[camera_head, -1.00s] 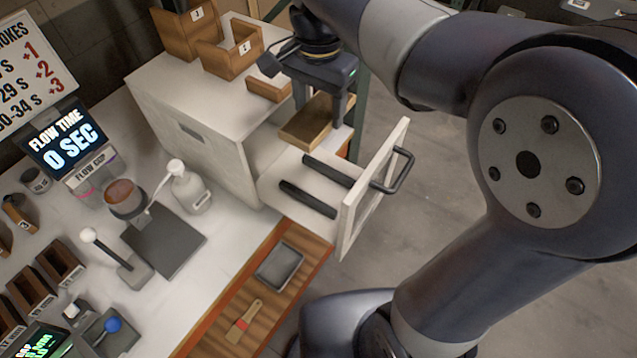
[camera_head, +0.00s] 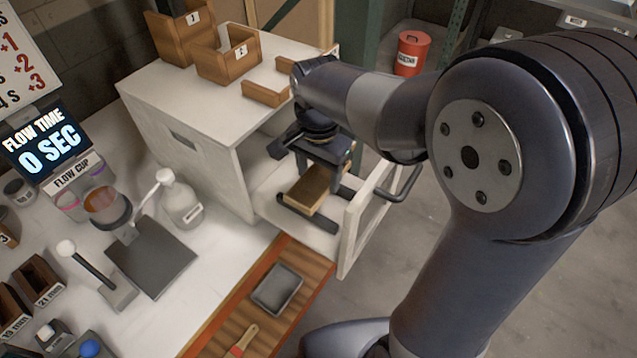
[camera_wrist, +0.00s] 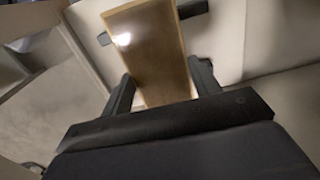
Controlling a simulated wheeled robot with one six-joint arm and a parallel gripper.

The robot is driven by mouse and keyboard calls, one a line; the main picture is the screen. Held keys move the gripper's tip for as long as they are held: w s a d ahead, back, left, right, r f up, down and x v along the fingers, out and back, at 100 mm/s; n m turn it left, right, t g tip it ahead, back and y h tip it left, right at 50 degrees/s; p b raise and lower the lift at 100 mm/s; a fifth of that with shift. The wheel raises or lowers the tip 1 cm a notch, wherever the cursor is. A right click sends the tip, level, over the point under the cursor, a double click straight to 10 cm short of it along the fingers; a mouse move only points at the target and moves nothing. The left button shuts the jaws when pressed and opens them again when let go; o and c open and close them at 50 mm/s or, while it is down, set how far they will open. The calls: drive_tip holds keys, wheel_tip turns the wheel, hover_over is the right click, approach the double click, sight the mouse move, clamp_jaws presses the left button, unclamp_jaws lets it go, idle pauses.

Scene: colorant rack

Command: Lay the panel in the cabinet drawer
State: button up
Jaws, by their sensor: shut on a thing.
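The panel (camera_head: 308,187) is a small brown wooden board with a glossy face. My gripper (camera_head: 318,180) is shut on it and holds it over the open cabinet drawer (camera_head: 266,200). In the wrist view the panel (camera_wrist: 150,50) lies between the two dark fingers (camera_wrist: 160,92). The drawer is pale, with two dark bars on its floor, partly hidden by the panel. I cannot tell whether the panel touches the bars. The white cabinet (camera_head: 185,140) stands behind the drawer, to the left.
The drawer front (camera_head: 362,215) with its dark handle (camera_head: 408,185) stands close on the right of my gripper. Wooden boxes (camera_head: 228,62) stand on the cabinet top. A grey tray (camera_head: 277,288) lies on the wooden strip below the drawer. A white bottle (camera_head: 180,202) stands left.

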sight(319, 178)
drive_tip(key=shift+f, duration=1.75)
drive_tip(key=shift+f, duration=0.1)
drive_tip(key=o, duration=1)
wheel_tip(319, 178, up, 12)
drive_tip(key=shift+r, duration=0.1)
